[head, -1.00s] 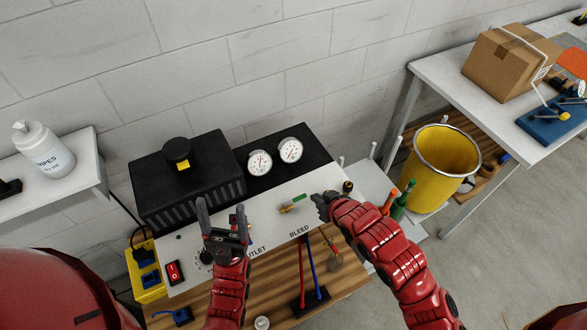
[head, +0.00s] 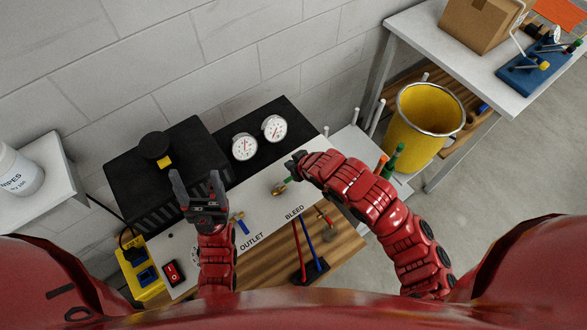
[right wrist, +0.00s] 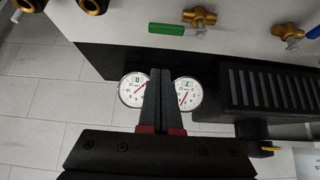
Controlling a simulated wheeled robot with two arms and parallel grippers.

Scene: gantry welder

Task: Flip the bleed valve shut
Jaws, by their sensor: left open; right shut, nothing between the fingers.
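The bleed valve is a brass body (head: 279,189) with a green lever (head: 288,180) on the white panel above the word BLEED. In the right wrist view its green lever (right wrist: 167,29) lies nearly level, left of the brass body (right wrist: 200,17). My right gripper (head: 292,164) is shut and empty, just beyond the lever in the head view. In the right wrist view its closed fingertips (right wrist: 161,71) lie over the gauges, apart from the lever.
A blue-levered valve (head: 240,223) sits by OUTLET, and two gauges (head: 258,138) stand on the black panel behind. A black box (head: 150,190) is at left, with a red switch (head: 174,273) in front. A yellow bin (head: 423,125) stands right.

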